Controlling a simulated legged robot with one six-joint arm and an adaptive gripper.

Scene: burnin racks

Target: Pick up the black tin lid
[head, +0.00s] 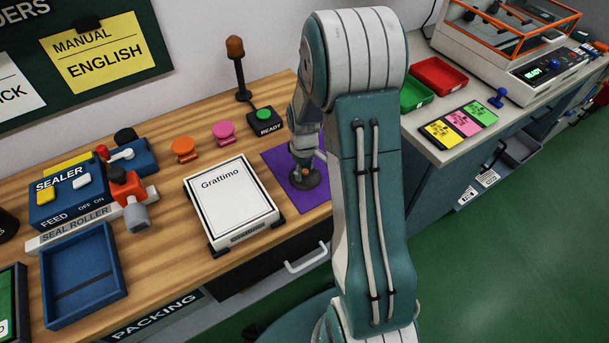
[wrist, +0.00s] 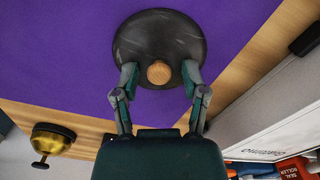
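The black tin lid (wrist: 159,40) is a dark round disc with a small wooden knob (wrist: 159,72) at its middle. It lies on the purple mat (wrist: 60,60). In the head view the lid (head: 311,183) shows only in part, under my arm's end. My gripper (wrist: 159,76) is open over the lid, with one finger on each side of the knob and a gap to it on both sides. Whether the fingertips touch the lid's top cannot be told. In the head view the gripper (head: 305,163) is partly hidden by my arm.
A white Grattimo box (head: 230,202) stands left of the purple mat (head: 275,165). Pink (head: 223,131) and orange (head: 184,149) knobbed items and the READY button (head: 265,119) stand behind. A brass-domed item (wrist: 52,139) is near the mat in the wrist view.

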